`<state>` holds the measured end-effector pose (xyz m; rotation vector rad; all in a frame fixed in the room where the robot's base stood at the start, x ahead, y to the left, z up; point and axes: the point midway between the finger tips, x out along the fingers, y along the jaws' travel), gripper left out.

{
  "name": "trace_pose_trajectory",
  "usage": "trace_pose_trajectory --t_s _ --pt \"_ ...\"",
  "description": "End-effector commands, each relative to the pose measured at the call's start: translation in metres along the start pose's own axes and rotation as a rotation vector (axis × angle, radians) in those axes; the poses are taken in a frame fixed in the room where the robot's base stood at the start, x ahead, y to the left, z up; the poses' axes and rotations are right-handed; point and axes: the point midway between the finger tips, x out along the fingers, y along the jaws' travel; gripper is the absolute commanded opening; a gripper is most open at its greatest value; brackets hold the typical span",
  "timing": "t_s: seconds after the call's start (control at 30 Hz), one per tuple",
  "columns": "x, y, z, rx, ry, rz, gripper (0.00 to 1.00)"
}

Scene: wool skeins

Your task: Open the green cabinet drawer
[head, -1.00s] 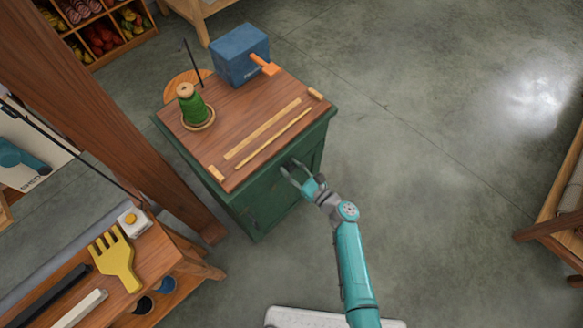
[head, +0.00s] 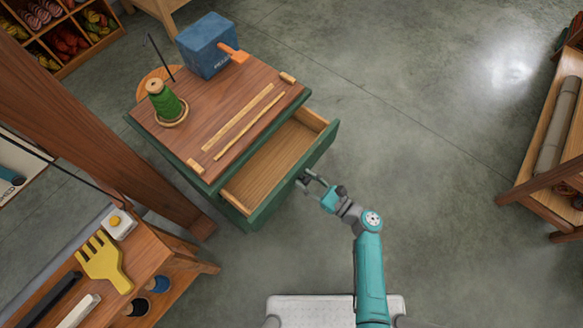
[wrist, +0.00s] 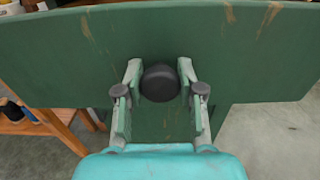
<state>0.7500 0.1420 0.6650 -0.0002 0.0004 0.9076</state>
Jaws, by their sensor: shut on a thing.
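The green cabinet (head: 236,212) has a wooden top, and its drawer (head: 264,172) stands well open, showing a bare, empty wooden inside. In the wrist view the green drawer front (wrist: 75,58) fills the upper part, with a dark round knob (wrist: 160,83) at its middle. My gripper (head: 303,181) is at the outer face of the drawer front in the head view. In the wrist view its two fingers (wrist: 160,90) sit on either side of the knob, shut on it.
On the cabinet top are a green thread cone (head: 164,102), a blue box with an orange handle (head: 207,46) and flat wooden strips (head: 238,117). A wooden post (head: 95,130) and a bench with a yellow comb (head: 103,262) stand left. Open floor (head: 430,180) lies right.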

Motion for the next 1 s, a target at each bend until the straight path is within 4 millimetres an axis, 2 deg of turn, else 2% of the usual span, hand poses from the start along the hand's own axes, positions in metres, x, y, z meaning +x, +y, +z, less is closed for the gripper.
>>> trace_pose_trajectory --t_s 0.03,0.2,0.4,0.9,0.93,1.0 --pt "-0.011 -0.001 0.0 0.001 0.0 -0.005 0.0" --pt "-0.036 -0.001 0.0 0.001 0.0 -0.004 0.0" --pt "-0.053 -0.001 0.0 0.0 0.0 -0.001 0.0" --pt "-0.058 0.0 0.0 0.001 -0.001 0.002 0.0" --pt "-0.058 0.0 0.0 0.001 0.0 0.002 0.45" --pt "-0.057 0.0 0.0 0.0 0.0 0.001 0.62"
